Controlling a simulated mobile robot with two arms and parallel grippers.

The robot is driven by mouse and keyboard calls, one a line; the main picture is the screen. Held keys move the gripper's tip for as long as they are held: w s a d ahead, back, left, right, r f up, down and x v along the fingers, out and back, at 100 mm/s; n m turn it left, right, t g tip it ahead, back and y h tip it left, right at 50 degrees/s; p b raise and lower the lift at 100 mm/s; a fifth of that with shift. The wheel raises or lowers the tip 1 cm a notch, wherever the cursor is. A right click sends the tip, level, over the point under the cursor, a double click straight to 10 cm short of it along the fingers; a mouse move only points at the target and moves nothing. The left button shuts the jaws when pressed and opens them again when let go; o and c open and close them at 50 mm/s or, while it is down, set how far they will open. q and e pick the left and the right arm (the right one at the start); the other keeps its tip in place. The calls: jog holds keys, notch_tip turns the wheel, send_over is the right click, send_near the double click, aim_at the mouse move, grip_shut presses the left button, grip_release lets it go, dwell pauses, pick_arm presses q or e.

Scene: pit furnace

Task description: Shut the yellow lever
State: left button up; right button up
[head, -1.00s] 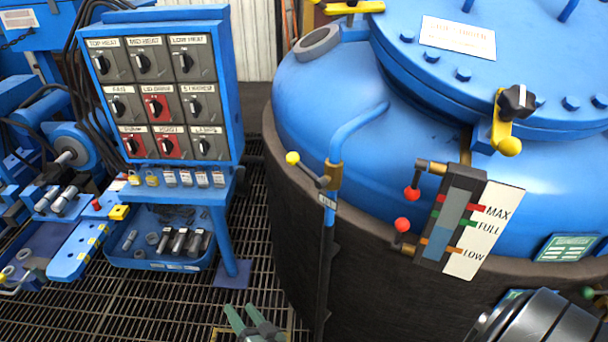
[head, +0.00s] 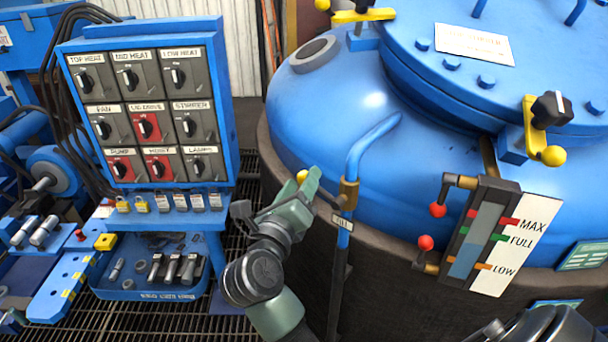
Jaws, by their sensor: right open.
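The yellow lever is a short dark arm with a yellow ball knob (head: 301,176), on the brass valve (head: 348,190) of the blue pipe at the furnace's left side. My left gripper is not in view.
Two red-knobbed levers (head: 437,210) sit beside the level gauge (head: 480,235) to the right. The blue switch panel (head: 150,105) and its row of padlocks stand to the left. The furnace's dark rim (head: 385,262) curves below the valve. Yellow clamps (head: 535,130) hold the lid.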

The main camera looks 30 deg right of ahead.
jog(key=shift+x, duration=1.2)
grip_shut()
dwell(0.6)
